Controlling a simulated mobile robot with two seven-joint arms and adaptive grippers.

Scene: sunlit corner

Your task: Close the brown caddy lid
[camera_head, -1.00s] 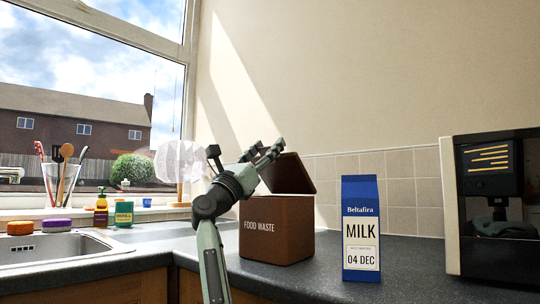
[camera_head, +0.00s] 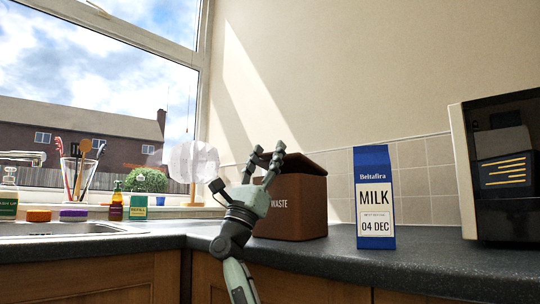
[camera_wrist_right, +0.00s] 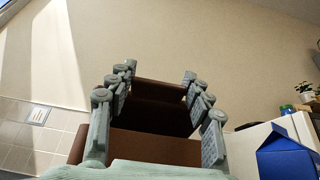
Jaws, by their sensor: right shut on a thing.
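The brown food waste caddy (camera_head: 306,222) stands on the dark counter, left of the milk carton. Its brown lid (camera_head: 308,163) is tilted, low over the caddy's top. My right gripper (camera_head: 267,150) is at the lid's left side, in front of part of the caddy and its lettering. In the right wrist view, the fingers of my right gripper (camera_wrist_right: 158,74) stand on both sides of the brown lid (camera_wrist_right: 158,92), shut on it. The caddy's front (camera_wrist_right: 155,148) shows below. The lid's hinge is hidden. My left gripper is not in view.
A blue and white milk carton (camera_head: 375,225) stands right of the caddy. A microwave (camera_head: 460,170) is at the far right. The sink (camera_head: 50,229), bottles and a utensil glass (camera_head: 78,180) are at the left. The counter in front of the caddy is clear.

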